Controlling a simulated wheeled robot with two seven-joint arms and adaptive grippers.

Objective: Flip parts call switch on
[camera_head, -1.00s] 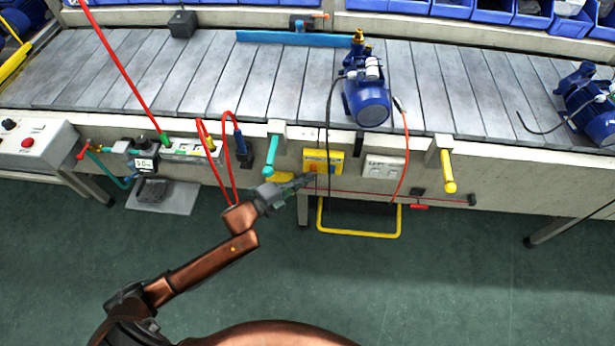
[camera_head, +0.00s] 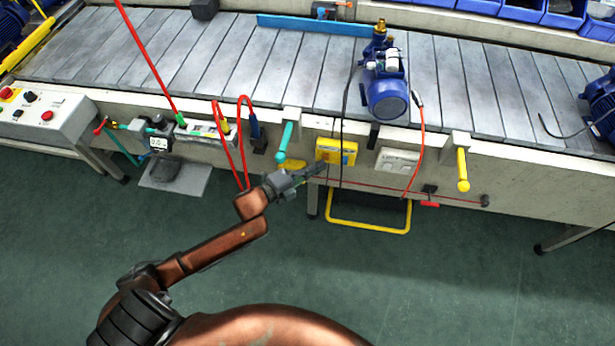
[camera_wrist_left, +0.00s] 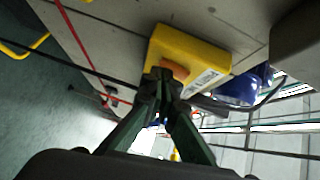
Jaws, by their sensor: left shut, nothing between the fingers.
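A yellow switch box (camera_head: 345,147), seemingly the parts call switch, is fixed to the front face of the line below the belt. In the left wrist view the yellow box (camera_wrist_left: 200,45) shows with an orange switch part (camera_wrist_left: 175,69) and a pale label. My left gripper (camera_head: 320,167) is shut and empty at the box's lower left. In the left wrist view the gripper's tips (camera_wrist_left: 161,76) overlap the lower edge of the orange part. I cannot tell whether they touch it. The switch's position is partly hidden by the fingers. My right gripper is not in view.
A teal handle (camera_head: 285,142) is left of the box, a pale socket plate (camera_head: 397,160) right of it. A yellow handle (camera_head: 462,170) is farther right. A dark cable hangs past the box from the blue pump (camera_head: 387,95). A yellow floor-side frame (camera_head: 370,227) is below.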

